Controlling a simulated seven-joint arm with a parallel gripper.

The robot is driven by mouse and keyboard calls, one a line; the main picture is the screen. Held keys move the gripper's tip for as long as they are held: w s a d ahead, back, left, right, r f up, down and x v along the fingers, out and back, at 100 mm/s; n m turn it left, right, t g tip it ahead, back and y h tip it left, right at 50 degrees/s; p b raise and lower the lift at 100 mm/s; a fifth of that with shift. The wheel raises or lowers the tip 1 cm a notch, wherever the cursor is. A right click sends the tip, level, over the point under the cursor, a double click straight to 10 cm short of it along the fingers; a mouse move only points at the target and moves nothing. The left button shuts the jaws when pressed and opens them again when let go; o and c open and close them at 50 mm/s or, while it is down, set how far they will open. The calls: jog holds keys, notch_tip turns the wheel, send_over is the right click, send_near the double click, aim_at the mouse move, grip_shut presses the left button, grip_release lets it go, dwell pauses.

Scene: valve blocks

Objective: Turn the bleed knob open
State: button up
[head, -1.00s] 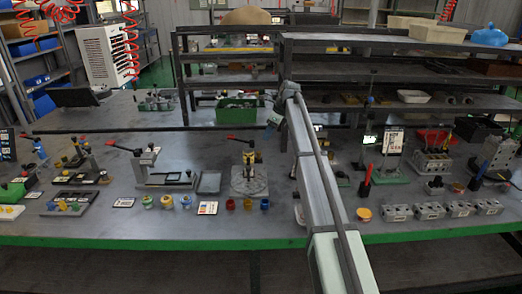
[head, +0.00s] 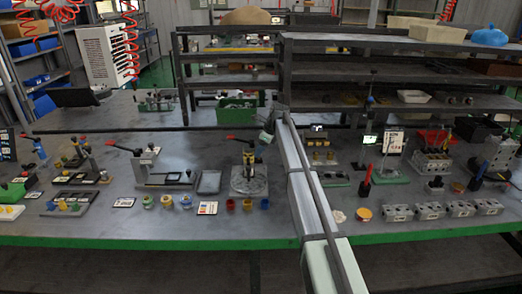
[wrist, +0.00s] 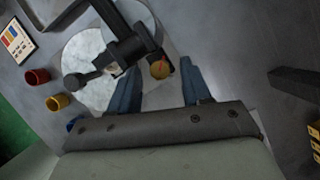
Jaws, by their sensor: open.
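The valve fixture (head: 248,178) stands on a square plate in the middle of the bench, with a dark and yellow body and a red-tipped lever on top. In the wrist view its dark body (wrist: 130,50) stands over a pale round disc (wrist: 85,65). A small round yellow knob (wrist: 158,70) with a red mark, seemingly the bleed knob, is at its side. My gripper (wrist: 161,68) is open, its two blue fingers on either side of the knob in the picture. I cannot tell whether they touch it or how far above it they are.
A red cup (wrist: 37,76) and a yellow cup (wrist: 57,102) stand beside the disc. A grey tray (head: 209,182) lies left of the fixture. Grey blocks (head: 397,212) line the bench's front right. A dark shelf rack (head: 340,78) stands behind.

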jog(key=shift+c, duration=0.2)
grip_shut()
dwell(0.3)
jog(key=n, duration=0.1)
jog(key=n+g, duration=0.1)
jog(key=n, duration=0.2)
jog(key=shift+w+g+y, duration=0.3)
jog(key=shift+w+n+g, duration=0.15)
jog(key=shift+n+g, duration=0.65)
jog(key=shift+n, duration=1.6)
jog(key=shift+o, duration=0.2)
grip_release()
